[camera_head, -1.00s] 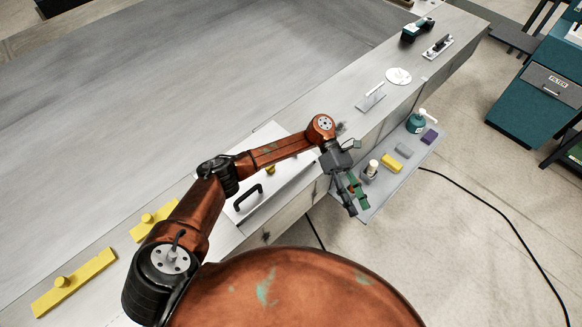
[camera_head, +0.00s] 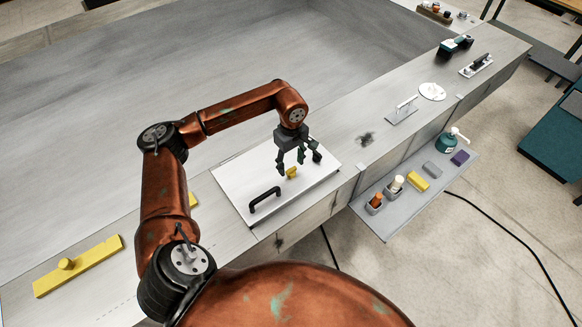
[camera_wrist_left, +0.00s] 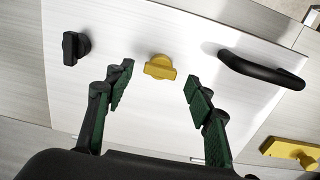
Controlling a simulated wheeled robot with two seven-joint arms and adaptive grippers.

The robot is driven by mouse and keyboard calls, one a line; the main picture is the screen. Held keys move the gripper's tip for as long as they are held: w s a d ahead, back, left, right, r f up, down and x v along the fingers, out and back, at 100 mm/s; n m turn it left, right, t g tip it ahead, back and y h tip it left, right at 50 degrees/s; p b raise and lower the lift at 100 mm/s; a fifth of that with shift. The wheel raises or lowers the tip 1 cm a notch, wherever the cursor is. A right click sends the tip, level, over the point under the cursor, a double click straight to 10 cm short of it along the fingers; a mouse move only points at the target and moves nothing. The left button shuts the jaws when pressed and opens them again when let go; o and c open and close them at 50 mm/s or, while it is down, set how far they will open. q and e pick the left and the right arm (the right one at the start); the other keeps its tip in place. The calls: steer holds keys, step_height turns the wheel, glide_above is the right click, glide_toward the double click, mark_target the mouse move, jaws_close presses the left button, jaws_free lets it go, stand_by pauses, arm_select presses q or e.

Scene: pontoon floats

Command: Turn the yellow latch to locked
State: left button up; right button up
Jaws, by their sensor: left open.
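The yellow latch (camera_head: 291,173) sits on a pale metal hatch panel (camera_head: 228,186), beside the panel's black handle (camera_head: 265,199). My left gripper (camera_head: 291,172) is over the panel at the latch, fingers pointing down. In the left wrist view the latch (camera_wrist_left: 160,67) lies ahead of and between the two open green-padded fingers (camera_wrist_left: 160,88), apart from both. Its grip bar looks roughly crosswise, slightly tilted. A black knob (camera_wrist_left: 75,47) is to its left and the black handle (camera_wrist_left: 262,70) to its right. My right gripper is not in view.
A grey side shelf (camera_head: 396,217) holds a yellow block (camera_head: 417,181), a teal pump bottle (camera_head: 447,143) and small containers. A yellow bar with a knob (camera_head: 78,266) lies at the left.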

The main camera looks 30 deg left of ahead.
mark_target(291, 170)
arm_select(q)
steer(key=shift+f+p, duration=0.3)
steer(key=shift+f, duration=1.25)
steer(key=shift+c, duration=0.2)
steer(key=c, duration=1.1)
